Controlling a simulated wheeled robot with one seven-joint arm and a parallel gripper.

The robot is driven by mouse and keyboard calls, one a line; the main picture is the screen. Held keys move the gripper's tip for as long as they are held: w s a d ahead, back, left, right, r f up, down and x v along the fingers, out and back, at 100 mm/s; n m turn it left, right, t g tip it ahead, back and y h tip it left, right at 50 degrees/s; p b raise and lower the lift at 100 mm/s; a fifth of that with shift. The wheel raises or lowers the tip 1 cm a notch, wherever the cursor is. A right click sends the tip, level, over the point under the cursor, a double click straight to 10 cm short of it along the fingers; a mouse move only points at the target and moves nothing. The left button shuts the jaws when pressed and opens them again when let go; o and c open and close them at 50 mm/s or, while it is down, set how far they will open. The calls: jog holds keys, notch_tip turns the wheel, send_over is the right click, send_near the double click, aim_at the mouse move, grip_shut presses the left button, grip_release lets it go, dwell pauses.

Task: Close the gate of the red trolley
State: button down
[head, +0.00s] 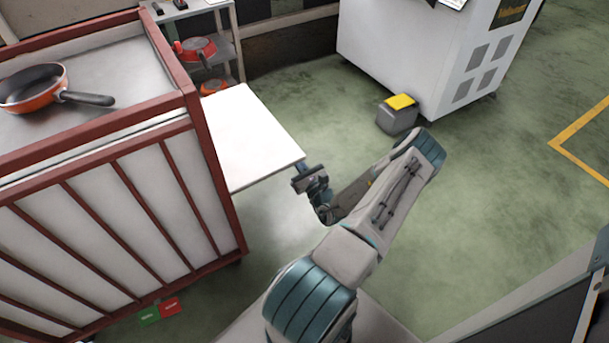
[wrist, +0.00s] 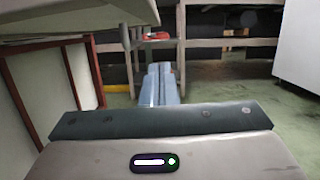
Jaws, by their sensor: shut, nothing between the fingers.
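The red trolley (head: 205,140) has a red frame with white panels and stands at the left in the head view. Its gate (head: 250,135) is a white panel that sticks out nearly level from the trolley's right side, so it is open. My gripper (head: 302,168) is at the gate's near right corner. In the wrist view the gate's underside (wrist: 75,22) spans the upper left, above and left of my fingers (wrist: 160,82), which are together and empty. I cannot tell whether the fingers touch the gate.
An orange pan (head: 35,88) lies on the trolley's top. A grey shelf (head: 225,45) with a red pan (head: 197,48) stands behind the gate. A white machine (head: 430,50) and a grey bin with a yellow top (head: 398,115) stand at the back. The green floor right of my arm is clear.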

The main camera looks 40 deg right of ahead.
jog(key=shift+w+r+b, duration=0.2)
jog(key=shift+w+r, duration=0.05)
jog(key=shift+r, duration=0.85)
jog(key=shift+w+r+b, duration=0.2)
jog(key=shift+w+r, duration=0.05)
jog(key=shift+r, duration=0.8)
